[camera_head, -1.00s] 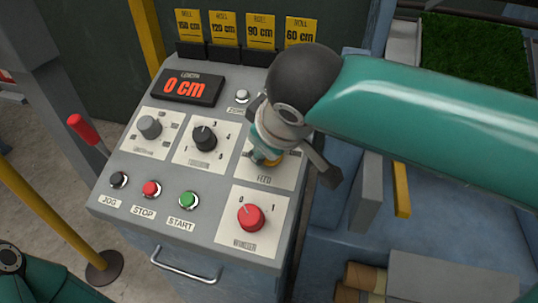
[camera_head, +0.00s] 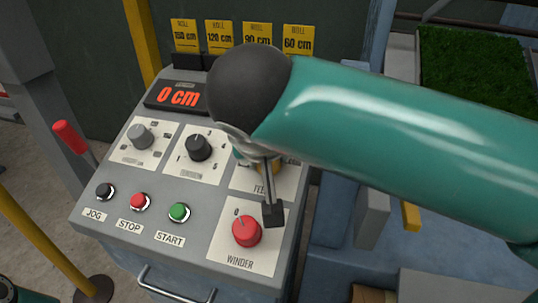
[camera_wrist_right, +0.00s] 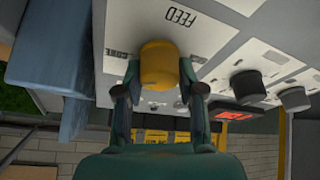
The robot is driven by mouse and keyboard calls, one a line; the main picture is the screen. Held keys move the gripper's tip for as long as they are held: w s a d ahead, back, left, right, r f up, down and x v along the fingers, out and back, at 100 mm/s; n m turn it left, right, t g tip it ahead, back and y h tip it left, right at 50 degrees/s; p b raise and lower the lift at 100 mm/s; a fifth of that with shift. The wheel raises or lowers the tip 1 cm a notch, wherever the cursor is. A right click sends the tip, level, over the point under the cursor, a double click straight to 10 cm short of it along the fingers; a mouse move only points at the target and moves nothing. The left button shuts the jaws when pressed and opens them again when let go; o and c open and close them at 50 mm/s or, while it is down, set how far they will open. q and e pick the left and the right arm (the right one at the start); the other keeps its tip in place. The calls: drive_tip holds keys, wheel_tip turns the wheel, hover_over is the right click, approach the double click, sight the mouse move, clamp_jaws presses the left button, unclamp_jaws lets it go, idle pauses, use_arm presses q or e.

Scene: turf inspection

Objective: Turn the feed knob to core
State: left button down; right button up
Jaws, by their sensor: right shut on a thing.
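The yellow feed knob (camera_wrist_right: 158,65) sits on its white plate, between the fingers of my right gripper (camera_wrist_right: 163,84). The gripper is shut on it, a finger on each side. The upside-down FEED label (camera_wrist_right: 182,17) and the CORE label (camera_wrist_right: 122,54) beside the knob show in the right wrist view. In the head view only a sliver of the knob (camera_head: 268,167) shows beneath my right wrist and arm. I cannot make out where its pointer stands. My left gripper is out of view.
The red winder knob (camera_head: 247,231) is close below the feed plate. The black tension knob (camera_head: 198,147) and a grey knob (camera_head: 141,136) lie left. JOG, STOP (camera_head: 138,201) and START (camera_head: 179,211) buttons line the front. The display (camera_head: 178,96) reads 0 cm.

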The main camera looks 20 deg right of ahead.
drive_tip(key=shift+s+f, duration=0.1)
drive_tip(key=shift+f, duration=0.1)
drive_tip(key=o, duration=1.1)
drive_tip(key=shift+r, duration=0.15)
drive_tip(key=shift+o, duration=0.2)
drive_tip(key=v, duration=1.2)
